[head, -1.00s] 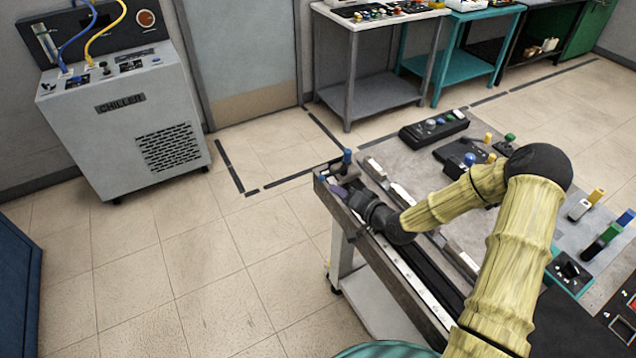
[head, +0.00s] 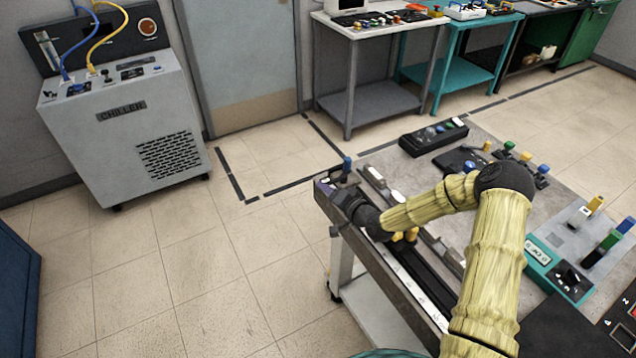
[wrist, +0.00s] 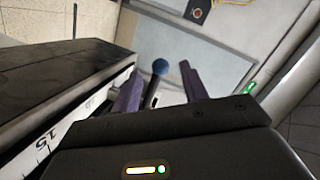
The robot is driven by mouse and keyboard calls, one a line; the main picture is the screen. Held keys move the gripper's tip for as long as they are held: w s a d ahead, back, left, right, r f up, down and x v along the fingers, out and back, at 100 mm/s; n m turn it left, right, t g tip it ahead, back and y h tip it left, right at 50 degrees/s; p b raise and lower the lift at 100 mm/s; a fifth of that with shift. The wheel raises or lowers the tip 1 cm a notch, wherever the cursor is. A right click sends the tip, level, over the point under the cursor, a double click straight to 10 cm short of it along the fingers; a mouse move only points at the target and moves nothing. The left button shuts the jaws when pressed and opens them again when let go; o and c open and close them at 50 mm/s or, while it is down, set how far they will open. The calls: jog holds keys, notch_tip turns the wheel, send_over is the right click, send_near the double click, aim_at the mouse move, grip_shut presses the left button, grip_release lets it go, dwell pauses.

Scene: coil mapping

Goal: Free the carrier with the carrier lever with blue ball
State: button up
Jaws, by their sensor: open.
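The lever with the blue ball (head: 346,164) stands at the far left end of the rail on the bench. In the wrist view the blue ball (wrist: 160,68) tops a dark stem between my two purple fingers. My gripper (head: 334,186) is open at that end of the rail, low beside the lever. In the wrist view the fingers stand apart on either side of the stem, and I cannot tell whether either touches it. The carrier body is mostly hidden by my gripper and arm.
A scale strip marked 15 (wrist: 45,142) runs along the rail. A black box with buttons (head: 433,136) and a teal switch box (head: 560,272) lie on the bench. The floor left of the bench is clear.

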jog(key=x, duration=0.6)
jog(key=shift+p, duration=0.3)
jog(key=shift+c, duration=0.2)
grip_shut()
